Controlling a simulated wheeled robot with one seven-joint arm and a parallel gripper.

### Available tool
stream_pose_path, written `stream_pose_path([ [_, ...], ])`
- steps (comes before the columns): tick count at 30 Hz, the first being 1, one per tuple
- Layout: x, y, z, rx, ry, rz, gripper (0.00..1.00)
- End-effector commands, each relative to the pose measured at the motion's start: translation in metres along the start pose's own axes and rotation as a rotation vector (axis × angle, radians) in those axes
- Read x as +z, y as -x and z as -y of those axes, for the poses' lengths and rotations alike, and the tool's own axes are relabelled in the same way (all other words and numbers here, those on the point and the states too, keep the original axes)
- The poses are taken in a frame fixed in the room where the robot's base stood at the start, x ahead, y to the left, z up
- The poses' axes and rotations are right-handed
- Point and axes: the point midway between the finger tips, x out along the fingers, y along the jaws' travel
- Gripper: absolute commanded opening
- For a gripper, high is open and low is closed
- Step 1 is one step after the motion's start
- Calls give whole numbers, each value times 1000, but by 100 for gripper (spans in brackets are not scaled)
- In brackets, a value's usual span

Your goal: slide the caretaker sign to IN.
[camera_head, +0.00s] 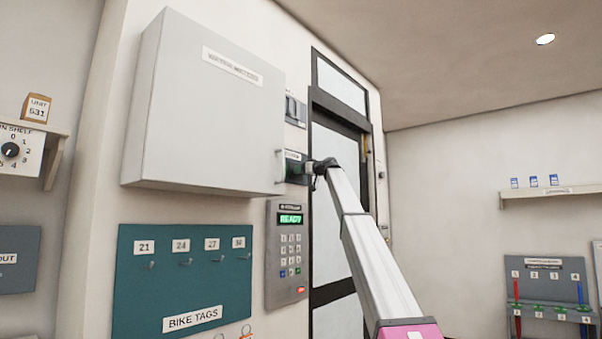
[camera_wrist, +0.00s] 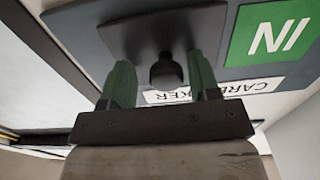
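The caretaker sign (camera_head: 293,157) is a dark panel on the wall right of the grey cabinet, partly hidden by my gripper (camera_head: 314,168). In the wrist view the sign (camera_wrist: 228,85) appears upside down, with a green IN field (camera_wrist: 272,36) uncovered at the right and a white name label (camera_wrist: 255,86) below. A dark slider plate (camera_wrist: 135,30) with a round black knob (camera_wrist: 166,70) lies left of the green field. My gripper (camera_wrist: 160,80) has its two green fingers on either side of the knob, with visible gaps between. What the plate covers is hidden.
The grey cabinet (camera_head: 205,110) juts out close left of the sign. A keypad (camera_head: 287,250) reading READY is below, and the teal bike tags board (camera_head: 185,285) is lower left. A dark-framed door (camera_head: 330,200) stands just right.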

Motion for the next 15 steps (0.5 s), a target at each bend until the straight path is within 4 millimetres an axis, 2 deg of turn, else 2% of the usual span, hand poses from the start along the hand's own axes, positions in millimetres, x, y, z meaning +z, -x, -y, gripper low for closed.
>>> stream_pose_path([
  [8, 0, 5, 1, -1, -1, 0, 56],
  [15, 2, 34, 2, -1, -1, 0, 56],
])
